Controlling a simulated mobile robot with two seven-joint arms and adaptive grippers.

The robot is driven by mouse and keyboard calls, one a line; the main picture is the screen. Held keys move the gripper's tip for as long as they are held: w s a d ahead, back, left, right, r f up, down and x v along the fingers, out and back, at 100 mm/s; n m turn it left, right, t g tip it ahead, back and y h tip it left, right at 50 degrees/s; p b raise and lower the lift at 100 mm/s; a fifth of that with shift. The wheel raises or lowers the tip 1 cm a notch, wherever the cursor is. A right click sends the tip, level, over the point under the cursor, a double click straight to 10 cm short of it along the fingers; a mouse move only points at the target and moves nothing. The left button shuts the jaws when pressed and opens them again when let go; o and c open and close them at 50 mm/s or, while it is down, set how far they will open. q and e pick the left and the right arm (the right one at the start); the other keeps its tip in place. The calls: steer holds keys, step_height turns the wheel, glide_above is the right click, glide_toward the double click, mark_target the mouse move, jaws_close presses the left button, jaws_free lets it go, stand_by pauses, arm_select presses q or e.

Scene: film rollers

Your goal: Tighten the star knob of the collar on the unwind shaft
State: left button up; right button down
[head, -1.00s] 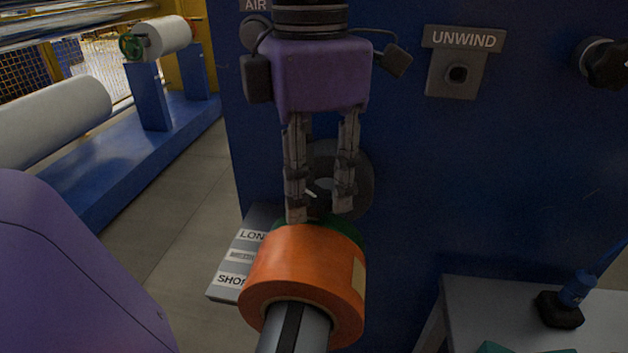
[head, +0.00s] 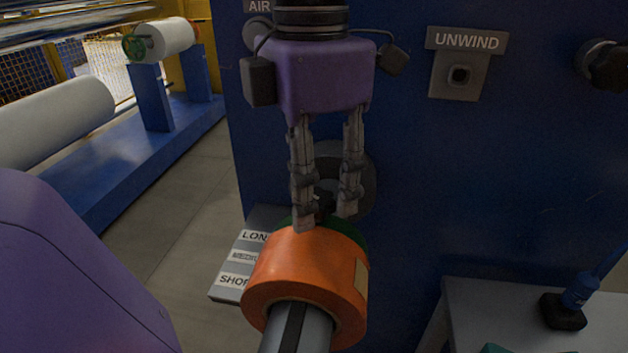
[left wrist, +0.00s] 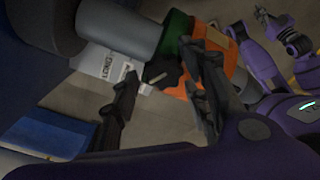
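The unwind shaft (head: 309,335) carries an orange roll (head: 300,262) and, behind it, a green collar (head: 349,231). In the left wrist view, the collar (left wrist: 176,31) sits on the shaft (left wrist: 128,34) against the roll (left wrist: 240,78). The dark star knob (left wrist: 162,71) sticks out from the collar, with a pale pin beside it. My left gripper (head: 326,212) is open, its fingers pointing down on either side of the knob (head: 323,202). A gap shows at one finger; contact at the other is unclear. A small purple arm with my right gripper (left wrist: 264,16) shows at upper right, its fingers too small to judge.
The blue machine wall (head: 420,180) with the UNWIND plate (head: 466,41) stands close behind the gripper. A label board (head: 232,281) is left of the roll. A grey table (head: 480,300) stands at right. White rollers (head: 50,120) lie at left.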

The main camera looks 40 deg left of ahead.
arm_select(q)
step_height(320, 180, up, 12)
stand_by(0.7)
steer(key=shift+a, duration=0.1)
stand_by(0.4)
